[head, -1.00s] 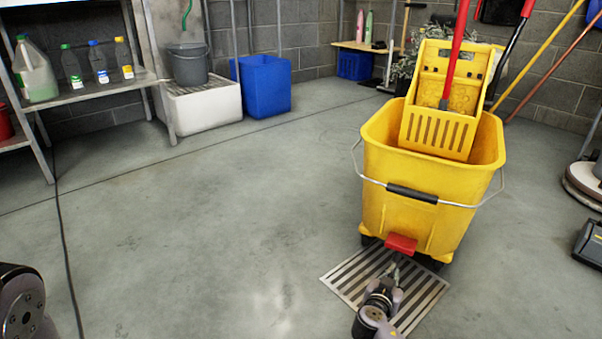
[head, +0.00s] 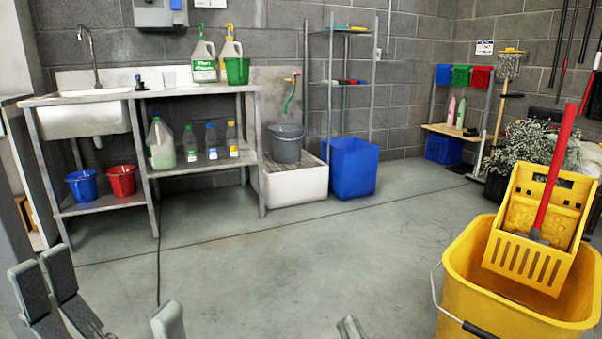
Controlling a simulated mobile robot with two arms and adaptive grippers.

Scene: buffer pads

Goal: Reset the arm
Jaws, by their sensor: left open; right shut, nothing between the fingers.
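My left gripper (head: 106,297) is at the bottom left of the head view. Its grey fingers are spread wide with nothing between them, in front of the sink bench and above bare floor. My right gripper (head: 350,328) shows only as a small grey tip at the bottom edge, left of the yellow mop bucket (head: 462,268) and apart from it. It is shut and empty, and the rest of it is out of view. The bucket stands at the lower right with a yellow wringer (head: 525,258) and a red handle (head: 558,165) in it.
A metal sink bench (head: 205,97) with bottles stands at the back left. A blue bin (head: 351,168) and a white basin (head: 297,187) are beside it. A potted plant (head: 525,150) is at the right. The middle floor (head: 300,250) is clear.

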